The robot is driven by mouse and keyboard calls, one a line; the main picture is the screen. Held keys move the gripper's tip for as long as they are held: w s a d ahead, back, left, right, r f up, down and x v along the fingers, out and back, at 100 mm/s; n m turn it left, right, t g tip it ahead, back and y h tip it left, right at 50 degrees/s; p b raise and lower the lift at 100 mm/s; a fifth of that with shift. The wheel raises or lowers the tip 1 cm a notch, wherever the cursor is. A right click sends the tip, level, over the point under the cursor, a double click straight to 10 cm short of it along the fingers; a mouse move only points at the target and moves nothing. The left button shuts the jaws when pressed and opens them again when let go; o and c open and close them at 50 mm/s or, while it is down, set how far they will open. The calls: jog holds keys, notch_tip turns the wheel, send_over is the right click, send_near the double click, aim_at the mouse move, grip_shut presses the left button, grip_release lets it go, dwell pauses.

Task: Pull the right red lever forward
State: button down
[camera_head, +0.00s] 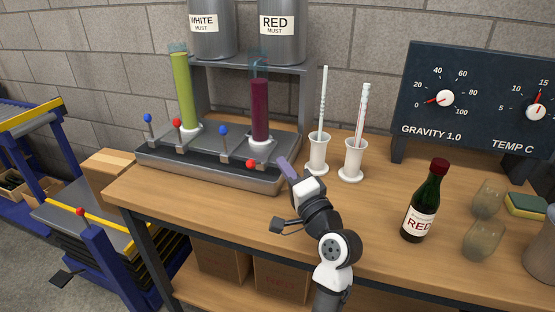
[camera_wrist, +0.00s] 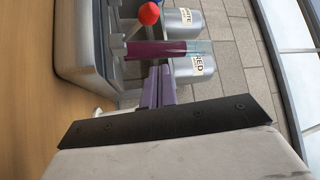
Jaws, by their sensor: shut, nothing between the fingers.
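The right red lever (camera_head: 251,163) is on the front right of the grey dispenser base, before the cylinder of dark red liquid (camera_head: 260,108). Its knob sits lower and nearer the front edge than the other knobs, so it looks tilted forward. In the wrist view a red knob (camera_wrist: 149,13) shows at the top, on a grey stem. My gripper (camera_head: 283,163) is shut and empty, to the right of the lever's knob and apart from it. Its purple fingers also show in the wrist view (camera_wrist: 158,86), below the red knob.
The left red lever (camera_head: 177,123) and two blue levers (camera_head: 148,118) (camera_head: 223,130) stand upright. Two white holders (camera_head: 318,152) (camera_head: 352,160) with glass instruments stand right of the dispenser. A wine bottle (camera_head: 423,205) stands farther right. The front of the wooden bench (camera_head: 200,208) is clear.

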jog(key=v, duration=0.2)
jog(key=b+v, duration=0.1)
jog(key=v, duration=0.2)
jog(key=shift+d+f, duration=0.1)
jog(key=shift+f, duration=0.35)
